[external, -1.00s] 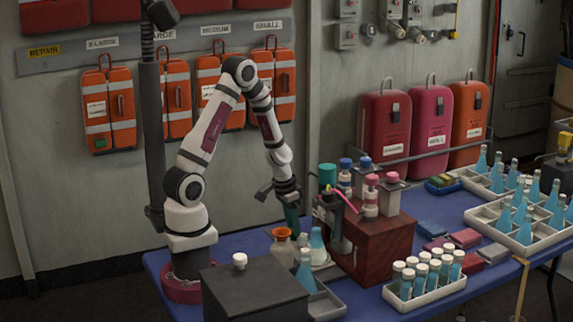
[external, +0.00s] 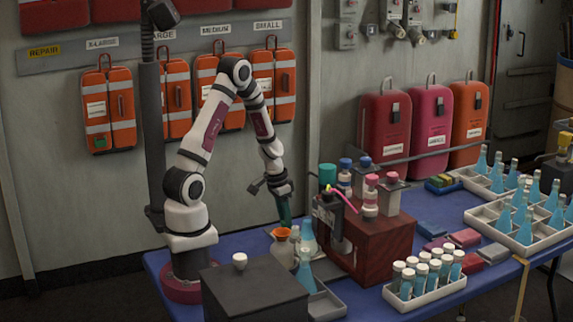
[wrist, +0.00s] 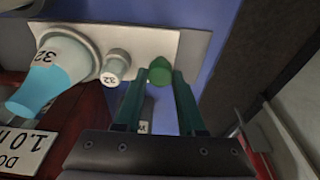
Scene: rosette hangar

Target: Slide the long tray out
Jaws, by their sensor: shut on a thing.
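The long tray (wrist: 175,42) is a pale grey strip across the top of the wrist view. It bears a blue flask (wrist: 52,78) marked 32, a small round piece (wrist: 116,66) marked 32, and a green knob (wrist: 160,72) near its right end. My gripper (wrist: 158,78) has its two teal fingers shut on the green knob. In the external view my gripper (external: 286,215) points down behind the flasks, left of the dark red box (external: 377,245). The tray is mostly hidden there by flasks; a blue flask (external: 309,236) shows just below right of the gripper.
An orange-topped flask (external: 283,250) and another blue flask (external: 305,272) stand close in front. A black box (external: 253,292) is at the front left. A grey tray (external: 330,305) lies at the front edge. Bare blue table shows left of the flasks.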

